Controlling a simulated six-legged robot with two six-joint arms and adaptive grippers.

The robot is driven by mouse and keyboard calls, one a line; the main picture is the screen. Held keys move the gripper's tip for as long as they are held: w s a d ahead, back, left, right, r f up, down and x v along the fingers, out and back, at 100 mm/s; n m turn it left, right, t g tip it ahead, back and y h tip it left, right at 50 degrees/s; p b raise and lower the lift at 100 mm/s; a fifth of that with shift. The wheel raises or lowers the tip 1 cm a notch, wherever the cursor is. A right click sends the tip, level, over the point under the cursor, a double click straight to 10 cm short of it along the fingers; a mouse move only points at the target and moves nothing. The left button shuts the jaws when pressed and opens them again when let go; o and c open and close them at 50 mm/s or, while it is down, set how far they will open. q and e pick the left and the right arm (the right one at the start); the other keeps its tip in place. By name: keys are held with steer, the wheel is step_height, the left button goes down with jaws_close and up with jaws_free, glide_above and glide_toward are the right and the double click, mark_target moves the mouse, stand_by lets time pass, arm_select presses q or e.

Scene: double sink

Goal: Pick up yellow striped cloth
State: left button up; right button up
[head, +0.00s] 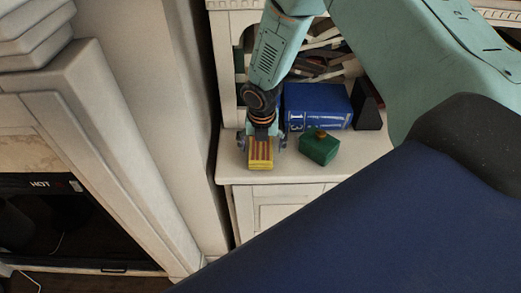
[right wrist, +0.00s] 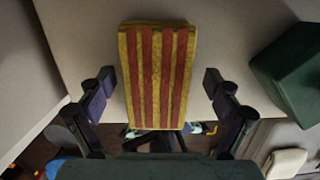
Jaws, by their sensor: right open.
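The yellow striped cloth (head: 260,153) is a folded yellow block with red stripes. It lies on the white cabinet top near its front left edge. In the right wrist view the cloth (right wrist: 157,78) is between the two open fingers, with a gap on each side. My right gripper (head: 263,142) is over the cloth, pointing down, and hides its far part in the head view. Its fingers also show in the right wrist view (right wrist: 157,92). My left gripper is not in view.
A green box (head: 318,148) with a brown knob stands just right of the cloth, and a blue box (head: 317,106) stands behind. A dark wedge (head: 367,105) is further right. A fireplace surround (head: 110,150) rises at left. The cabinet top (head: 345,160) is bare at front right.

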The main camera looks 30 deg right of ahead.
mark_target(261, 145)
steer(key=shift+s+a+r, duration=0.1)
steer(key=shift+a+r, duration=0.1)
steer(key=shift+a, duration=0.05)
steer(key=shift+c, duration=0.3)
steer(key=shift+d+f, duration=0.2)
steer(key=c, duration=0.6)
steer(key=shift+a+r, duration=0.15)
steer(key=c, duration=0.4)
steer(key=shift+w, duration=0.2)
steer(key=shift+c, duration=0.2)
steer(key=shift+r, duration=0.45)
step_height(261, 145, up, 9)
steer(key=shift+p, duration=0.65)
steer(key=shift+s, duration=0.1)
